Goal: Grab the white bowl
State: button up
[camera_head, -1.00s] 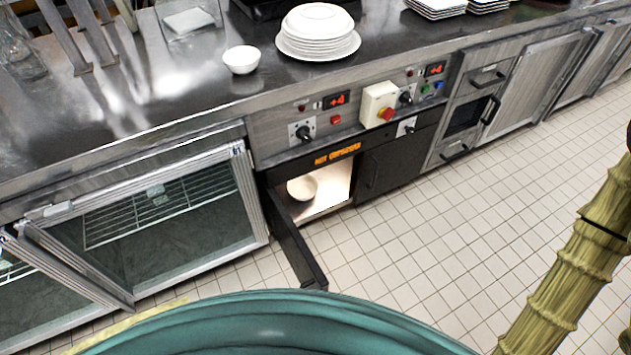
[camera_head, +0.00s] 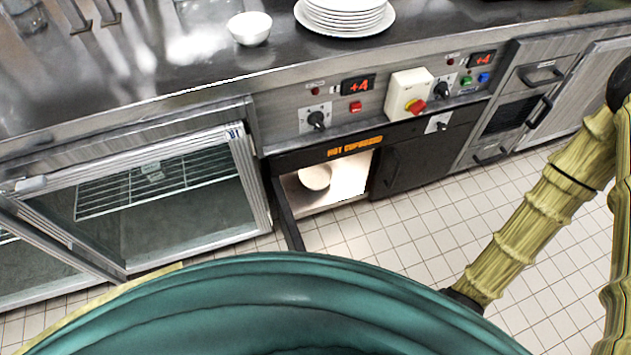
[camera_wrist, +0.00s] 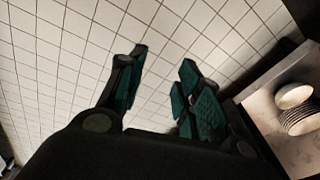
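One white bowl (camera_head: 249,28) stands upright on the steel counter (camera_head: 130,60), left of a plate stack. Another white bowl (camera_head: 315,177) is inside the lit, open hot cupboard (camera_head: 330,195) below; the upper frame partly hides it. In the wrist view, a pale round dish (camera_wrist: 294,96) and ridged, stacked-looking ware (camera_wrist: 302,121) show in a lit compartment at the right edge. My gripper (camera_wrist: 163,66) is open and empty, its fingers apart over the floor, left of that compartment. My gripper is outside the head view.
A stack of white plates (camera_head: 345,17) is on the counter. The cupboard's open door (camera_head: 288,215) juts out. Glass-fronted cabinets (camera_head: 160,205) are at left, and a control panel (camera_head: 372,98) is above the cupboard. The tiled floor (camera_head: 410,235) at right is clear.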

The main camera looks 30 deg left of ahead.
jog(key=w+a+f+m+t+b, duration=0.2)
jog(key=w+a+f+m+b, duration=0.55)
jog(key=w+a, duration=0.3)
jog(key=w+a+f+m+t+b, duration=0.1)
jog(key=w+a+f+m+b, duration=0.5)
jog(key=w+a+f+b, duration=0.35)
jog(key=w+a+m+y+b, duration=0.1)
jog(key=w+a+m+b, duration=0.45)
jog(key=a, duration=0.35)
jog(key=w+a+m+t+y+b, duration=0.1)
jog(key=w+a+m+b, duration=0.4)
jog(key=a, duration=0.4)
jog(key=w+a+m+y+b, duration=0.1)
jog(key=w+a+m+b, duration=0.2)
jog(key=a+m+b, duration=0.5)
jog(key=shift+n, duration=0.3)
jog(key=shift+w+a+r+b+x, duration=0.15)
jog(key=shift+a+b+x, duration=0.3)
jog(key=shift+x, duration=1.35)
jog(key=shift+w+a+r+b+x, duration=0.15)
jog(key=shift+b+x, duration=0.5)
jog(key=shift+x, duration=1.1)
jog(key=shift+s+a+r+b+x, duration=0.15)
jog(key=shift+a+b+x, duration=0.3)
jog(key=shift+x, duration=1.35)
jog(key=shift+w+d, duration=0.1)
jog(key=shift+d, duration=0.05)
grip_shut()
